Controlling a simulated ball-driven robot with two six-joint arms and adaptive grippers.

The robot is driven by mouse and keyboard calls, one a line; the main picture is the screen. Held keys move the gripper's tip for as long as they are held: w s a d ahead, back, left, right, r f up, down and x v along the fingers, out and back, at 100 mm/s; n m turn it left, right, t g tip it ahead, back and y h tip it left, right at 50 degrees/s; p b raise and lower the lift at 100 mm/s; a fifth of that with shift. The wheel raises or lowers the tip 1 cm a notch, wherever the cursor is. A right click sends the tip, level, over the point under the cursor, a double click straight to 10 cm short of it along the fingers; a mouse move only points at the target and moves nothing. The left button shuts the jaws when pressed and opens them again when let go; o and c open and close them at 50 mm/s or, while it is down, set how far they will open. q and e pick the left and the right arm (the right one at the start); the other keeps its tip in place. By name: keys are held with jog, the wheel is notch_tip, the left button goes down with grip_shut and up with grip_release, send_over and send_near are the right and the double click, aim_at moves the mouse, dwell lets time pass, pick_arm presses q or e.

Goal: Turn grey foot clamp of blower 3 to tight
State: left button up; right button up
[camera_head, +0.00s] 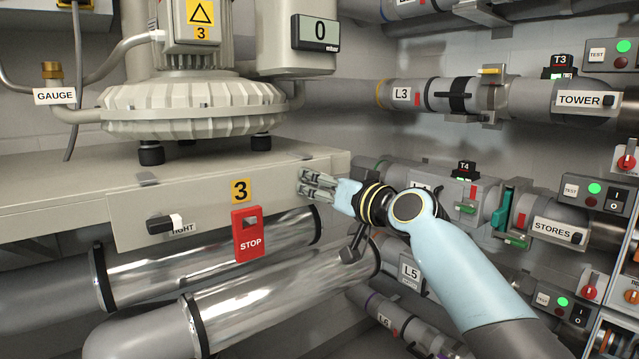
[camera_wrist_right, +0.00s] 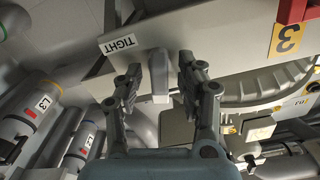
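Blower 3 (camera_head: 190,105) stands on a grey plinth, whose front carries a yellow 3 plate (camera_head: 240,191). In the right wrist view the grey foot clamp (camera_wrist_right: 160,75) is a short lever on the plinth front, beside an upside-down TIGHT label (camera_wrist_right: 121,43) to its left. My right gripper (camera_head: 306,184) is at the right end of the plinth front. In the wrist view its open fingers (camera_wrist_right: 160,84) stand either side of the lever, with gaps visible. In the head view the gripper hides this clamp. My left gripper is out of view.
A black clamp handle with a white tip (camera_head: 164,222) sits at the plinth's left, over another TIGHT label. A red STOP tag (camera_head: 249,232) hangs between. Shiny pipes (camera_head: 250,290) run below the plinth. Labelled pipes and switch boxes (camera_head: 596,192) line the right wall.

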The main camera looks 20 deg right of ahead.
grip_shut()
jog(key=shift+d+m, duration=0.1)
jog(key=shift+m, duration=0.2)
jog(key=m, duration=0.1)
jog(key=m+p, duration=0.1)
jog(key=m, duration=0.1)
jog(key=shift+w+d+f+m, duration=0.1)
jog(key=shift+d+m, duration=0.05)
jog(key=shift+m, duration=0.15)
jog(key=m, duration=0.3)
jog(key=shift+d+f+m+p, duration=0.1)
jog(key=shift+m+p, duration=0.3)
jog(key=m+p, duration=0.1)
jog(key=m, duration=0.2)
jog(key=shift+d+f, duration=0.1)
jog(key=shift+f, duration=0.1)
jog(key=shift+f+m+p, duration=0.15)
jog(key=shift+m+p, duration=0.1)
jog(key=shift+m, duration=0.75)
jog(key=shift+f+m+p, duration=0.1)
jog(key=shift+m+p, duration=0.1)
jog(key=shift+m, duration=0.8)
